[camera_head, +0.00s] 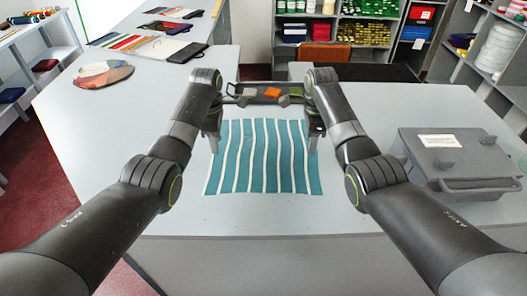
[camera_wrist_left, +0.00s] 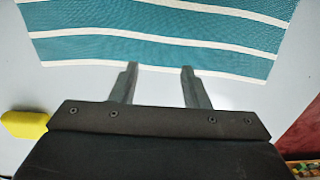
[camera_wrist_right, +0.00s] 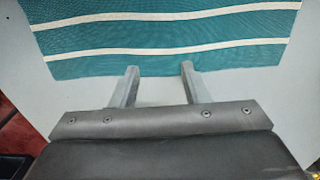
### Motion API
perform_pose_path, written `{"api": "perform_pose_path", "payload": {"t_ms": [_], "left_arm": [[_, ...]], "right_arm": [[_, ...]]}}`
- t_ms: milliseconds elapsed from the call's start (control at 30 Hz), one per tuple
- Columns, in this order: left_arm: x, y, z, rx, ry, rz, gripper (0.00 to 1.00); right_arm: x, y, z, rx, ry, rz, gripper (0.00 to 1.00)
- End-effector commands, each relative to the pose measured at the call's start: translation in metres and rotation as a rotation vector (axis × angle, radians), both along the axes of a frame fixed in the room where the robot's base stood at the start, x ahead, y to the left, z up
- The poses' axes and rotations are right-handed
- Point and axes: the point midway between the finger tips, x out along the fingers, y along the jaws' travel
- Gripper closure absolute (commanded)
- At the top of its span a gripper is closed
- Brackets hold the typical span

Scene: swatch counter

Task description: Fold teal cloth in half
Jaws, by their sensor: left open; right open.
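The teal cloth (camera_head: 262,165) with white stripes lies flat and spread out on the grey counter, its stripes running from far to near. My left gripper (camera_head: 212,143) is at the cloth's far left side. In the left wrist view, its open fingers (camera_wrist_left: 158,76) reach the cloth's edge (camera_wrist_left: 150,50) with nothing clearly between them. My right gripper (camera_head: 314,143) is at the far right side. In the right wrist view, its open fingers (camera_wrist_right: 158,76) are at the cloth's edge (camera_wrist_right: 165,60), also empty. Whether the fingertips touch the cloth cannot be told.
A grey lidded case (camera_head: 460,160) stands on the counter at the right. A tray-like rack with an orange item (camera_head: 272,91) lies beyond the cloth, between my arms. A round colour fan (camera_head: 103,74) lies at the left. The counter in front of the cloth is clear.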

Motion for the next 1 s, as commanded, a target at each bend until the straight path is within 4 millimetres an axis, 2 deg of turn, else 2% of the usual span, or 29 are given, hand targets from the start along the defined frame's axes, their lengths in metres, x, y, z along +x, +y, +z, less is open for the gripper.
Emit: {"api": "perform_pose_path", "payload": {"t_ms": [200,667,1000], "left_arm": [[0.0,0.0,-0.019,0.0,-0.001,0.0,0.58],[0.0,0.0,-0.025,0.0,-0.001,0.0,0.58],[0.0,0.0,-0.024,0.0,0.0,0.001,0.79]], "right_arm": [[0.0,0.0,-0.019,0.0,-0.001,0.001,0.58],[0.0,0.0,-0.025,0.0,-0.001,0.0,0.58],[0.0,0.0,-0.024,0.0,0.0,0.0,0.79]]}}
